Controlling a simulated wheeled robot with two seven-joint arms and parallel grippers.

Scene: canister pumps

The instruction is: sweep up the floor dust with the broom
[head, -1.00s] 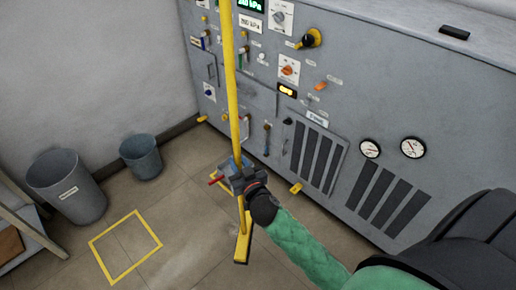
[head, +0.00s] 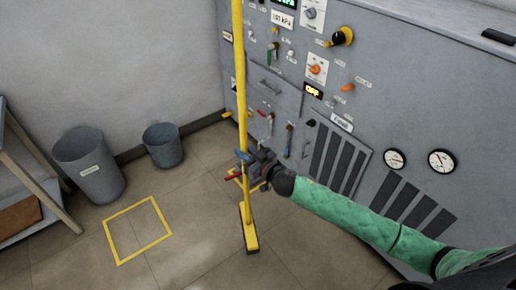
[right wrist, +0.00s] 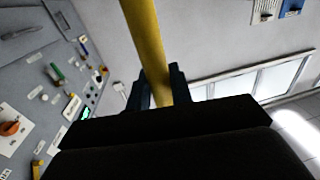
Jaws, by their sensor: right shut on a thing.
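The broom has a long yellow handle (head: 240,75) that stands nearly upright in the head view, and its yellow head with a dark lower edge (head: 250,240) is down at the floor. My right gripper (head: 242,167) is shut around the lower part of the handle. In the right wrist view the yellow handle (right wrist: 145,40) passes between the dark fingers (right wrist: 157,88). Faint pale patches on the floor (head: 185,257), left of the broom head, look like dust, but their edges are unclear. My left gripper is not in view.
A yellow square outline (head: 137,230) marks the floor left of the broom. A grey bin (head: 90,170) and a smaller blue-grey bucket (head: 163,147) stand by the wall. A grey control cabinet (head: 350,120) fills the right side. A wooden-legged table or shelf (head: 40,150) is at far left.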

